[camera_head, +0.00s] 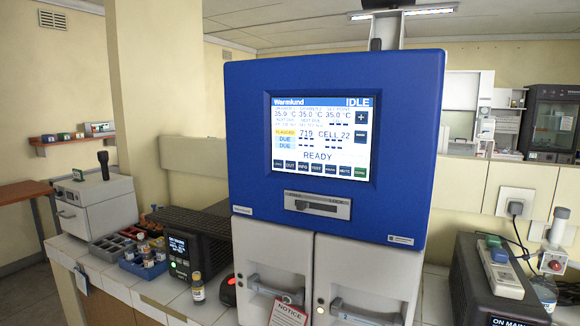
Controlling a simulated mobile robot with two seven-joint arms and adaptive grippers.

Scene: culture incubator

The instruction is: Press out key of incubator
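The incubator (240,130) is a blue-fronted unit with a lit touch screen (320,140) facing me. The screen reads IDLE at the top right and READY near the bottom. A row of small dark keys runs along the bottom of the screen, with a green one at its right end. The out key (290,166) is second from the left in that row. Plus (361,116) and minus (361,141) keys are at the screen's right. Neither of my grippers shows in the head view, and nothing covers the screen.
Below the screen are a slot panel (317,205) and two pale doors with handles; a notice tag (290,313) hangs there. Vials, a rack and a black device (190,255) stand on the left counter. A dark box (485,290) with a cable is at right.

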